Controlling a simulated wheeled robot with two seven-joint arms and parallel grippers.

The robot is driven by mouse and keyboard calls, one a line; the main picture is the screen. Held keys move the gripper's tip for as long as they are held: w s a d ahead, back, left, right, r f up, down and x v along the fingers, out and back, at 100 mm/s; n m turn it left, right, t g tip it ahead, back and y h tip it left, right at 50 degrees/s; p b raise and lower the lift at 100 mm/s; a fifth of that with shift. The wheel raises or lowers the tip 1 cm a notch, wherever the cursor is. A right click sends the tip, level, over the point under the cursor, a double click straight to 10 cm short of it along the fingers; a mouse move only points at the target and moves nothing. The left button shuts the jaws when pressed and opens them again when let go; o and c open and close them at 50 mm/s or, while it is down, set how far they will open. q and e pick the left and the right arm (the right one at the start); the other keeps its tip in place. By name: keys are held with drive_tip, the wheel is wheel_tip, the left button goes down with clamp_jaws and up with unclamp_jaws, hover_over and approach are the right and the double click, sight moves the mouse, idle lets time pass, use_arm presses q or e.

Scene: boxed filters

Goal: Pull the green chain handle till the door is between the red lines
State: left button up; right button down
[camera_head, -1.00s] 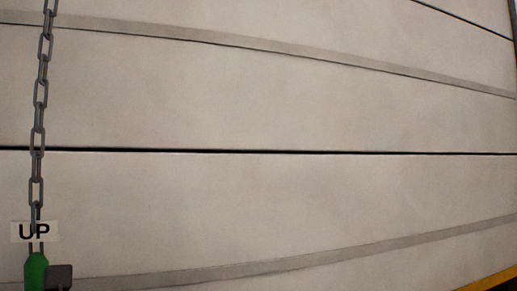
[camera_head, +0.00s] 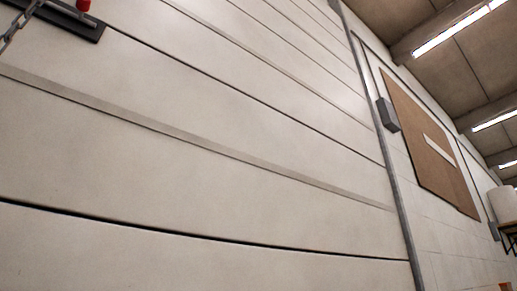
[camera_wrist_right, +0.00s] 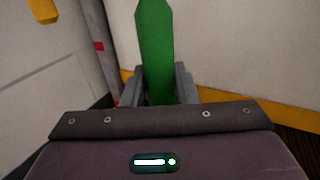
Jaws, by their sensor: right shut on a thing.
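In the right wrist view, my right gripper (camera_wrist_right: 162,88) is shut on the green chain handle (camera_wrist_right: 155,45), which stands upright between its fingers. The door (camera_wrist_right: 230,45) is pale and panelled, with a yellow bottom edge (camera_wrist_right: 222,96). Red marks, one higher (camera_wrist_right: 99,46) and one lower, show on the grey post left of the handle. The left end of the yellow edge appears near the lower mark; its exact level is unclear. In the head view, the door (camera_head: 200,110) fills the left, and a short piece of chain (camera_head: 20,25) shows top left. My left gripper is out of view.
A dark bracket with a red part (camera_head: 83,5) sits top left in the head view. A grey rail (camera_head: 400,215) edges the door. Beyond it are a grey box (camera_head: 388,114) and a brown board (camera_head: 425,145) on the wall. A dark floor shows lower right in the wrist view.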

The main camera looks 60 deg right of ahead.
idle(0.5)
wheel_tip(320, 180, up, 12)
drive_tip(key=p, duration=1.2)
drive_tip(key=shift+r, duration=0.2)
drive_tip(key=shift+f, duration=0.15)
unclamp_jaws()
drive_tip(key=shift+s, duration=0.15)
drive_tip(key=s+d+p, duration=0.2)
drive_tip(key=s+p, duration=0.2)
drive_tip(key=s, duration=0.6)
drive_tip(key=shift+s, duration=0.25)
